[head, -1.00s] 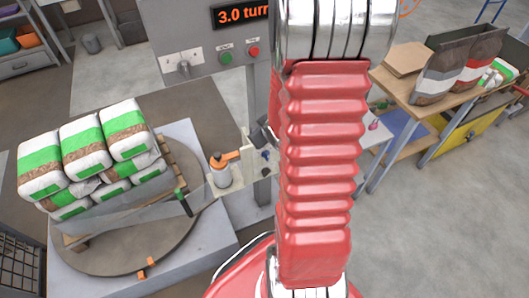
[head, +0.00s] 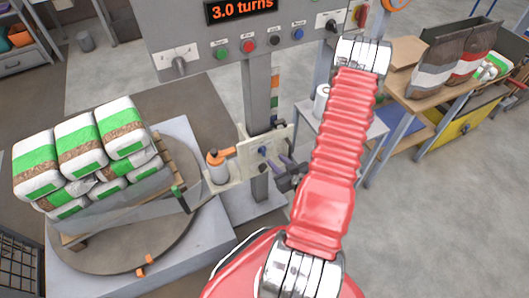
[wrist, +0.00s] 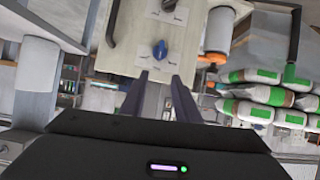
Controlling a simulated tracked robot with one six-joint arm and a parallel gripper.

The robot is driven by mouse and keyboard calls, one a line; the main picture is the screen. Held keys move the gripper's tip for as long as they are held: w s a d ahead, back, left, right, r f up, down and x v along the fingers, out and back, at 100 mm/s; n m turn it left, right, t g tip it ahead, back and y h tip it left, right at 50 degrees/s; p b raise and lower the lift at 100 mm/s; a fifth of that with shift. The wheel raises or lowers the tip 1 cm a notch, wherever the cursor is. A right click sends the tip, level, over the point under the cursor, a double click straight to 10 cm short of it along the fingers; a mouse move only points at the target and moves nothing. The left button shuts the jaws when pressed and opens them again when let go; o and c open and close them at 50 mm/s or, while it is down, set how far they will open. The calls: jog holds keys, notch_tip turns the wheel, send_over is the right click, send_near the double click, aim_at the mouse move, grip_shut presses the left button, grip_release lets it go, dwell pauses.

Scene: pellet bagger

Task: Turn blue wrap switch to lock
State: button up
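The blue wrap switch (wrist: 160,50) is a small blue knob on a pale panel (wrist: 119,62). In the head view the switch (head: 263,152) faces right on the pale panel (head: 246,160) fixed to the grey post. Its markings are too small to read. My gripper (wrist: 161,76) is open and empty, its two dark fingers pointing at the panel. In the wrist view the fingertips lie just below the switch, one to each side. In the head view my gripper (head: 279,164) is right of the panel, apparently a little short of the switch.
Stacked bags (head: 84,150) stand on the turntable. A control box (head: 222,30) hangs above; a small table (head: 345,120) stands behind my arm.

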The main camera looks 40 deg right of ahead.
aim_at(264, 150)
jog(key=shift+s+a+f+m+t+h, duration=0.15)
jog(key=shift+s+f+m+t, duration=0.1)
jog(key=shift+s, duration=0.25)
jog(key=shift+s+a+f+m+t+h, duration=0.15)
jog(key=shift+s+f+m, duration=0.1)
jog(key=shift+s, duration=0.2)
jog(key=x, duration=1.4)
jog(key=shift+c, duration=0.4)
grip_shut()
